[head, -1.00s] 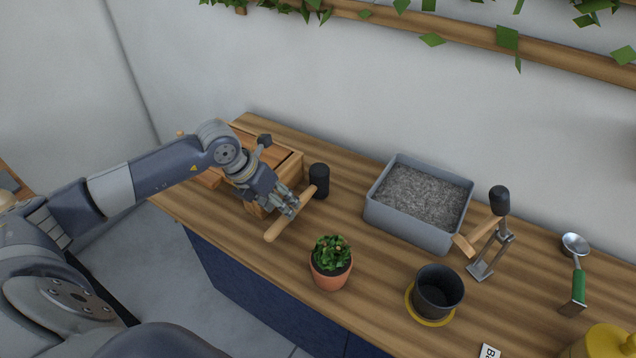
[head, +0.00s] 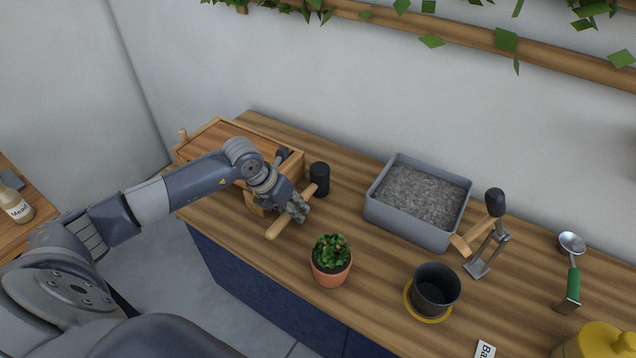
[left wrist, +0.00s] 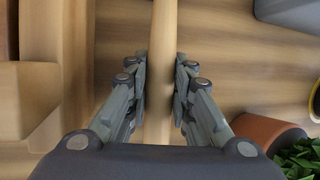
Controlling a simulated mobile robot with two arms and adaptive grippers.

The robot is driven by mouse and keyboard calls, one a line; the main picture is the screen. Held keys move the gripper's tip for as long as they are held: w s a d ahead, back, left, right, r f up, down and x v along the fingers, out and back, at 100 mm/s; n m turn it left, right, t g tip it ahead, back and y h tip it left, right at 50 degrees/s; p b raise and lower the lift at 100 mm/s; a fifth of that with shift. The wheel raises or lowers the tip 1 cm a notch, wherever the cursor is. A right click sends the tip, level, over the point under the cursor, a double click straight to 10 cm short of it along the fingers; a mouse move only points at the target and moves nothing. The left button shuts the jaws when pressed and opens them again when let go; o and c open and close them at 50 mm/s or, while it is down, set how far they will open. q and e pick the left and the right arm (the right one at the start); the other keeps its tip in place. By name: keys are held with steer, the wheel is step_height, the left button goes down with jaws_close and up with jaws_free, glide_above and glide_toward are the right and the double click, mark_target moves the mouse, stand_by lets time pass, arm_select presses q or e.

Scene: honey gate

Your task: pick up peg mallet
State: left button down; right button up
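The peg mallet has a black head (head: 319,180) and a pale wooden handle (head: 279,226). It lies at the left part of the counter, in front of the wooden box. My left gripper (head: 301,209) is at its handle, between the black head and the free end. In the left wrist view the handle (left wrist: 161,40) runs between the two fingers (left wrist: 161,92), which sit close against both sides. The fingers look shut on it. The mallet's head is not seen in the wrist view. My right gripper is not in view.
A wooden box (head: 292,165) stands just behind my left gripper. A potted plant (head: 331,273) stands close in front. A grey tray (head: 385,222) of granular material, a black pot (head: 436,292), a metal stand tool (head: 488,252) and a green-handled scoop (head: 573,287) are farther right.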

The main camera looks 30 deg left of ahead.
mark_target(294, 205)
arm_select(q)
steer(key=shift+w+r, duration=0.15)
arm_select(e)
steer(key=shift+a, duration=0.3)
arm_select(q)
steer(key=shift+r, duration=0.35)
step_height(294, 205, up, 8)
steer(key=shift+r+b, duration=0.2)
steer(key=shift+b, duration=0.65)
steer(key=shift+r, duration=0.4)
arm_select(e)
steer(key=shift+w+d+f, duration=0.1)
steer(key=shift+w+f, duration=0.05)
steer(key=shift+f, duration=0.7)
